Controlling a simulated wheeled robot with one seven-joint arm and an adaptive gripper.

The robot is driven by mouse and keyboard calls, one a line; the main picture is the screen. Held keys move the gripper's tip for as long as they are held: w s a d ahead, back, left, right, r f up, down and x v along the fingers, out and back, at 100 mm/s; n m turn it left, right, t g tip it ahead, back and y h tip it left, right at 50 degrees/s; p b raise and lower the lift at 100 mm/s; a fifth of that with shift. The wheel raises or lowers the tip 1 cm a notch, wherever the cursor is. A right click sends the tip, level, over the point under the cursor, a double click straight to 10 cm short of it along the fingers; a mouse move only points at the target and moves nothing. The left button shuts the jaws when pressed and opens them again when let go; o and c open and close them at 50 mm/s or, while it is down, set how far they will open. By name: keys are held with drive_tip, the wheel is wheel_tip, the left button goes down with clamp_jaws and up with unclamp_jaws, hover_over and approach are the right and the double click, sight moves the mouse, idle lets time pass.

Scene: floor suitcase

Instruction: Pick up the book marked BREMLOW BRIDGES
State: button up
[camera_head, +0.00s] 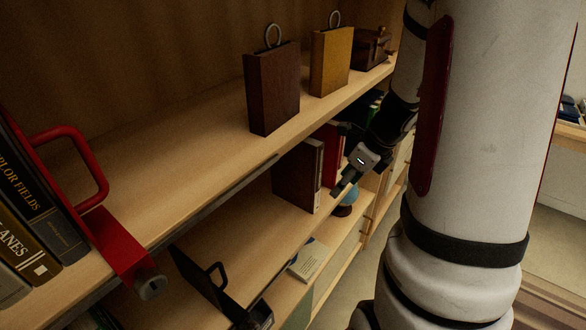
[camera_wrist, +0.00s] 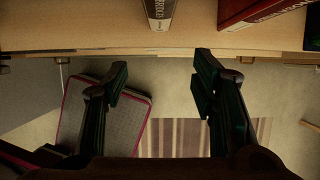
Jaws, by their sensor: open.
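No spine in view can be read as BREMLOW BRIDGES. A dark brown book with a pale spine (camera_head: 298,176) stands upright on the lower shelf. A spine with small unreadable lettering (camera_wrist: 158,12) shows at the top middle of the wrist view, ahead of the gap between my fingers. A red book (camera_head: 332,150) stands beside the brown one; a red book with blurred lettering (camera_wrist: 258,10) also shows at the wrist view's top right. My gripper (camera_head: 344,160) is open and empty in front of the lower shelf; its two fingers (camera_wrist: 160,78) are apart, short of the shelf edge.
The upper shelf holds a brown block with a ring (camera_head: 273,88), a yellow one (camera_head: 331,62) and a red bookend (camera_head: 110,235). A black bookend (camera_head: 205,285) and a pale book (camera_head: 308,258) are lower down. A grey suitcase-like item (camera_wrist: 100,120) lies on the floor.

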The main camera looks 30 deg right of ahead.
sight(320, 175)
drive_tip(key=w, duration=0.1)
drive_tip(key=w+a, duration=0.1)
drive_tip(key=w, duration=0.1)
drive_tip(key=w+a, duration=0.1)
drive_tip(key=w, duration=0.1)
drive_tip(key=shift+w, duration=0.2)
drive_tip(key=x, duration=0.2)
drive_tip(key=shift+w+f, duration=0.2)
drive_tip(key=shift+w, duration=0.1)
drive_tip(key=shift+w+a+f, duration=0.1)
drive_tip(key=shift+w+f, duration=0.05)
drive_tip(key=shift+f, duration=0.15)
drive_tip(key=shift+c, duration=0.4)
drive_tip(key=shift+r, duration=0.1)
clamp_jaws()
